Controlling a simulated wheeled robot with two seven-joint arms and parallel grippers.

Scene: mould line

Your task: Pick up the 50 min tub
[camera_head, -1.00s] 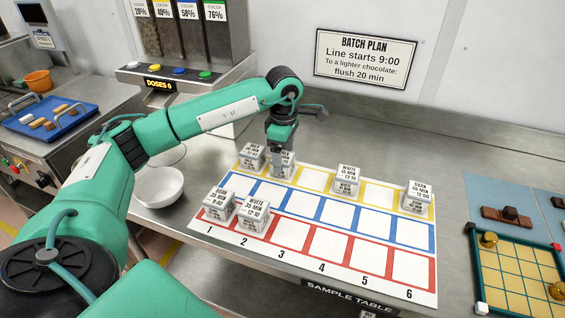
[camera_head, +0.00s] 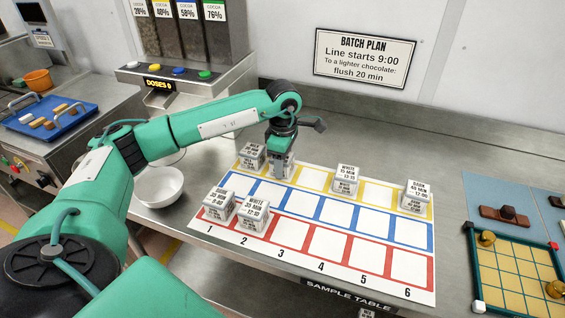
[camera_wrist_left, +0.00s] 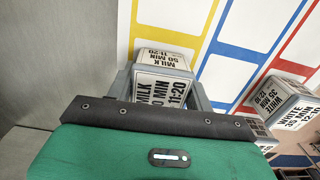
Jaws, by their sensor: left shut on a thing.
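The 50 min tub (camera_wrist_left: 168,60) is a small pale block-shaped tub labelled "MILK 50 MIN 11:20" on its top and side. In the head view this tub (camera_head: 278,173) stands in the yellow back row of the sample mat (camera_head: 317,180), near column 2, mostly hidden by my gripper. My left gripper (camera_head: 281,158) points down over it. In the wrist view the left gripper's (camera_wrist_left: 165,88) grey fingers are on both sides of the tub, shut on it. No lift off the mat is visible. My right gripper is out of view.
A close neighbour tub (camera_head: 252,157) stands just left of the held one. Other tubs stand at the yellow row's right (camera_head: 346,180), (camera_head: 416,197) and at the front left (camera_head: 219,205), (camera_head: 252,214). A white bowl (camera_head: 159,187) is left of the mat. The middle cells are empty.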

